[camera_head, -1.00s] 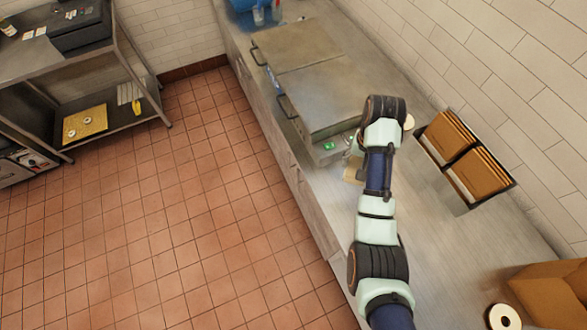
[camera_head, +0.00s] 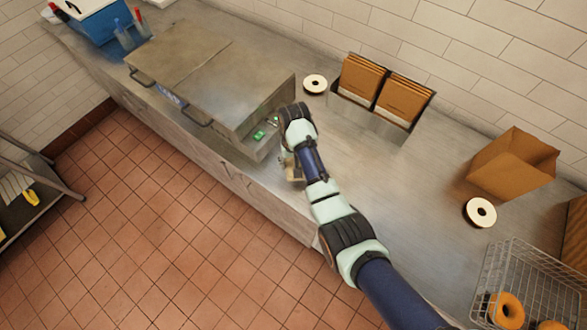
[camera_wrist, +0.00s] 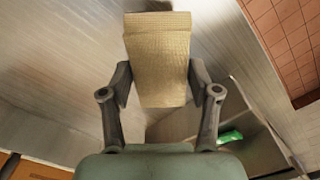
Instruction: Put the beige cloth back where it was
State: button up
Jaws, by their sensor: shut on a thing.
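The beige cloth (camera_wrist: 158,62) is a ribbed, folded piece between the two fingers of my gripper (camera_wrist: 158,85) in the wrist view. My gripper is shut on it. In the head view, my gripper (camera_head: 292,168) is over the steel counter beside the front of the kettle unit (camera_head: 215,75). Only a small part of the cloth (camera_head: 293,176) shows there, below my wrist. I cannot tell whether the cloth touches the counter.
A holder of brown packets (camera_head: 385,88) stands by the wall between two white rolls (camera_head: 315,84) (camera_head: 480,212). The counter's middle is clear.

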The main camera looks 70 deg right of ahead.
aim_at(293, 163)
jog(key=shift+f+b, duration=0.4)
jog(key=shift+f, duration=1.8)
jog(key=shift+f, duration=0.2)
jog(key=o, duration=1.2)
jog(key=shift+r, duration=0.15)
notch_tip(293, 163, up, 12)
jog(key=shift+r+p, duration=0.1)
jog(key=shift+p, duration=0.75)
